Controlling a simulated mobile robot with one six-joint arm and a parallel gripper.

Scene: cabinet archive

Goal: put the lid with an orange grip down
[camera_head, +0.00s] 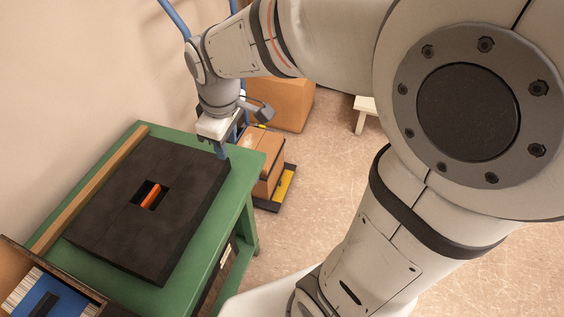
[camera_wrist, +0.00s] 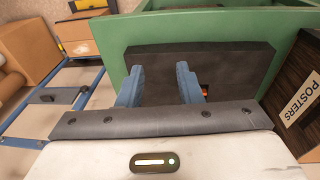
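A thick black slab (camera_head: 110,190) lies flat on a green table (camera_head: 262,160). A rectangular opening in its middle holds an orange grip (camera_head: 151,196). I cannot tell whether the slab itself is the lid or the lid sits inside the opening. My gripper (camera_head: 221,150) is at the slab's far right corner, away from the orange grip. In the wrist view my gripper (camera_wrist: 160,74) has its two blue fingers apart with nothing between them. The slab (camera_wrist: 230,62) shows beyond the fingers, and a bit of the orange grip (camera_wrist: 205,91) shows beside the right finger.
A wooden strip (camera_head: 88,188) runs along the table's wall side. An open drawer or box (camera_head: 85,293) with papers and a blue item is at the lower left. A box labelled POSTERS (camera_wrist: 298,98) is at the right in the wrist view.

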